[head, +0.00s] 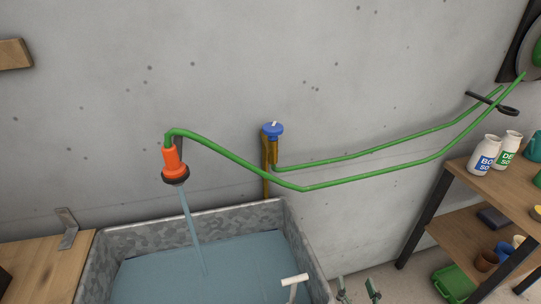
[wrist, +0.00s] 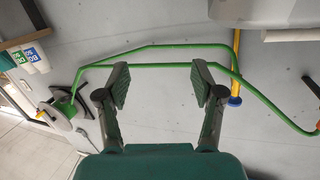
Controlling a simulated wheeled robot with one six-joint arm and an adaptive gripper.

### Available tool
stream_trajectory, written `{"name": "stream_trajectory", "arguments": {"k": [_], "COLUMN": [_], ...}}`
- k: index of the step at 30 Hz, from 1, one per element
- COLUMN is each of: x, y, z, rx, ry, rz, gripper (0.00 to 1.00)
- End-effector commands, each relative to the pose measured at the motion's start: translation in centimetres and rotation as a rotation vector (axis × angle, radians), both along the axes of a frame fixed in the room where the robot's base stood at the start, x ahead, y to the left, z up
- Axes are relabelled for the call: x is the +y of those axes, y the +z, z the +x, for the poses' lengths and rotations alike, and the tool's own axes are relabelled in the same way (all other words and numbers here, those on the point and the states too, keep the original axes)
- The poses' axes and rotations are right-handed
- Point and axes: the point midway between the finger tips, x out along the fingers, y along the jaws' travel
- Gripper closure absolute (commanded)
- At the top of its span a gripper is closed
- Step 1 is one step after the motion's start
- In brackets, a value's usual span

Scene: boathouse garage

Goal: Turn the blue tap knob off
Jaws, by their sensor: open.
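The blue tap knob (head: 273,130) sits on top of a brass tap and pipe (head: 267,170) on the grey wall, with a small pale mark on its top. A green hose (head: 235,160) runs from the tap area to an orange nozzle (head: 173,163). Water (head: 194,230) flows from the nozzle into a metal trough (head: 235,220). My gripper (head: 358,289) is at the bottom edge of the head view, low and right of the knob. In the wrist view my gripper (wrist: 159,80) is open and empty. The knob (wrist: 235,101) shows right of its fingers, apart from them.
A wooden shelf (head: 470,178) with white bottles (head: 486,155) stands at the right. The hose loops cross the wall to a dark hook (head: 495,104) and a reel. A wooden bench (head: 50,262) is at the left.

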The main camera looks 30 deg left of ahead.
Motion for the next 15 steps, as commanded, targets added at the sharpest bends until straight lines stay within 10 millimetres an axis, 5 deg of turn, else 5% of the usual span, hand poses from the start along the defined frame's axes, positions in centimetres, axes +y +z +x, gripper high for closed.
{"name": "stream_trajectory", "arguments": {"k": [8,15], "x": [6.3,13.4], "y": [5.6,13.1], "z": [4.2,7.3], "rx": [-0.041,-0.093], "ry": [0.127,0.281], "rz": [0.015,0.021], "gripper": [0.33,0.33]}}
